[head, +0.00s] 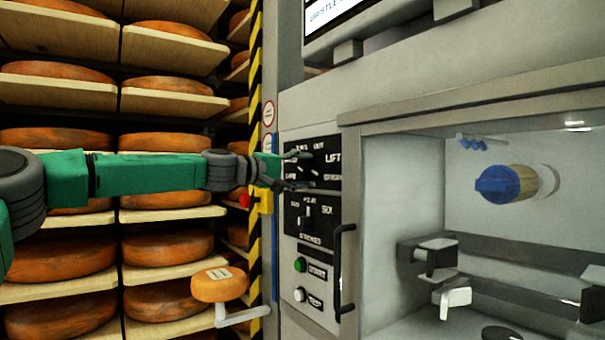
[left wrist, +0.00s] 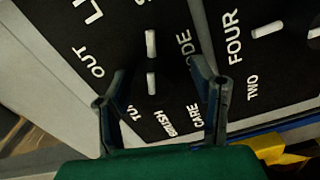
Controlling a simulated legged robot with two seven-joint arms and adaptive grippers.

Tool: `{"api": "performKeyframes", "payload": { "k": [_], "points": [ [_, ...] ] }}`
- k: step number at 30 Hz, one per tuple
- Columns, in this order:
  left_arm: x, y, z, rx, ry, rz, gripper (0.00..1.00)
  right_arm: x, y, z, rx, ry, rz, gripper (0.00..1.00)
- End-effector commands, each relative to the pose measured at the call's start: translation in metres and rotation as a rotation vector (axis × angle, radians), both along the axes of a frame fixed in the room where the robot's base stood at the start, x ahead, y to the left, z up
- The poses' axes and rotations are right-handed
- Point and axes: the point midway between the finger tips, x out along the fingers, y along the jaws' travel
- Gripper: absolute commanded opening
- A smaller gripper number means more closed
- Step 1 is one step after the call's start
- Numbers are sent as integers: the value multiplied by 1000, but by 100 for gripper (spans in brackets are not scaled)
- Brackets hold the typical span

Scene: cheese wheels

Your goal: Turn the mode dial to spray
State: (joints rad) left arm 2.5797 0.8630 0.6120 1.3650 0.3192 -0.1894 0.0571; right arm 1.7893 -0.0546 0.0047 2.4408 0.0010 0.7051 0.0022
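The mode dial is a black knob with white bar marks (left wrist: 151,82) on a black plate (head: 328,163) at the top of the control panel. Labels such as OUT, LIFT, BRUSH and CARE surround it. I cannot tell clearly which label it points to. My left gripper (head: 306,171) is in front of this plate with its fingers spread. In the left wrist view the open fingers (left wrist: 162,72) stand on either side of the white marks, with a gap on both sides. Whether the fingertips touch the plate is unclear. My right gripper is not in view.
A second black dial plate (head: 312,219) sits below, then a green START button (head: 299,265) and a white button (head: 299,295). A black door handle (head: 341,272) stands to the right, beside an open cabinet (head: 400,170). Shelves of cheese wheels (head: 165,245) fill the left.

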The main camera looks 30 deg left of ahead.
Motion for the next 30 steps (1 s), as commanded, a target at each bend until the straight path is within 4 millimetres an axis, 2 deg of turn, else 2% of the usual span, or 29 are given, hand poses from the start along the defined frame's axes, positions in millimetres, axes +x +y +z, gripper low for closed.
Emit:
{"api": "performKeyframes", "payload": {
  "k": [5, 12, 18, 30],
  "points": [
    [-9, 4, 3, -2, -4, 1, 51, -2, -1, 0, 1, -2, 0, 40],
    [-43, 20, 1, -3, -3, 0, 51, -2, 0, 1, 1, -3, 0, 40],
    [-61, 29, -1, -2, 1, 0, 51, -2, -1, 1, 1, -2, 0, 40],
    [-67, 30, -3, 0, 2, -1, 51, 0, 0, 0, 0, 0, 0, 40]
  ]
}}
